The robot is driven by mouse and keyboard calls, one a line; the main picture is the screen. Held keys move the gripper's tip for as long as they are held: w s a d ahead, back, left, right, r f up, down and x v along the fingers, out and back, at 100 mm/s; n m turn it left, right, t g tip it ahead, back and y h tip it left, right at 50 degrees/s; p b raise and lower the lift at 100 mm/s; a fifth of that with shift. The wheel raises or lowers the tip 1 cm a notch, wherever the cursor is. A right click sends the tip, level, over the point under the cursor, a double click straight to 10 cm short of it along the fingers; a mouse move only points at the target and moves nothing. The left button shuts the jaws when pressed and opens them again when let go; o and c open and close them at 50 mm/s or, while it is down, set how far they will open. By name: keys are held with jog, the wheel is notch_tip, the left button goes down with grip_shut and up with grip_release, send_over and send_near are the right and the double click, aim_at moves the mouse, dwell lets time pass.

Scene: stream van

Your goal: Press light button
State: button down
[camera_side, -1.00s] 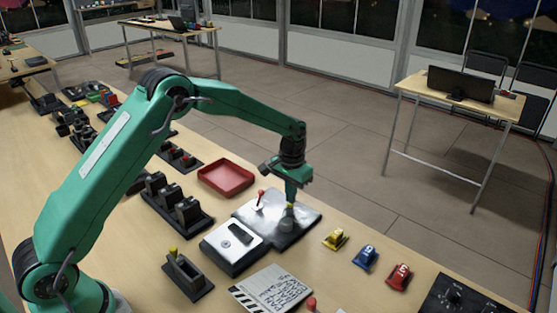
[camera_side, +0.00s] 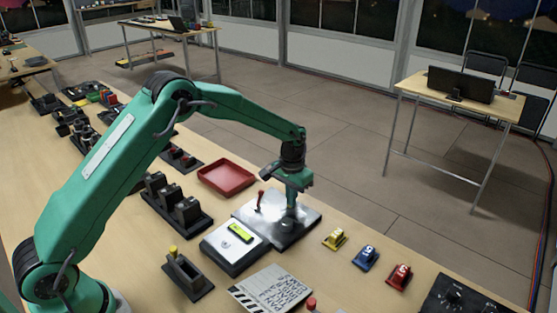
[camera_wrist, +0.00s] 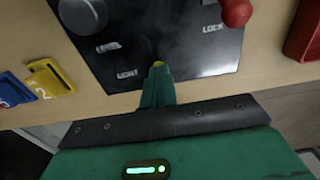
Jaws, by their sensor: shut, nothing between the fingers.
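The control panel (camera_side: 300,231) is a dark, shiny plate on the bench with a red-knobbed lever (camera_side: 259,199). In the wrist view the panel (camera_wrist: 150,30) carries LIGHT and LOCK labels, a round grey knob (camera_wrist: 83,14) and the lever's red ball (camera_wrist: 236,12). A yellow button (camera_wrist: 158,64) shows beside the LIGHT label, mostly covered by my gripper. My gripper (camera_wrist: 158,76) is shut and empty, its tips over the button and apparently touching it. In the side view my gripper (camera_side: 291,206) points down onto the panel and hides the button.
A white box (camera_side: 232,243) with a lit yellow-green display stands just in front of the panel. A red tray (camera_side: 227,177) lies behind it. Yellow (camera_side: 335,239), blue (camera_side: 365,257) and red (camera_side: 399,276) numbered pieces stand to the right. A clapperboard (camera_side: 270,290) lies at the front.

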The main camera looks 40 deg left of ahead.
jog(key=shift+s+f, duration=0.3)
jog(key=shift+f, duration=0.2)
notch_tip(320, 180, up, 15)
jog(key=shift+w, duration=0.3)
dwell(0.6)
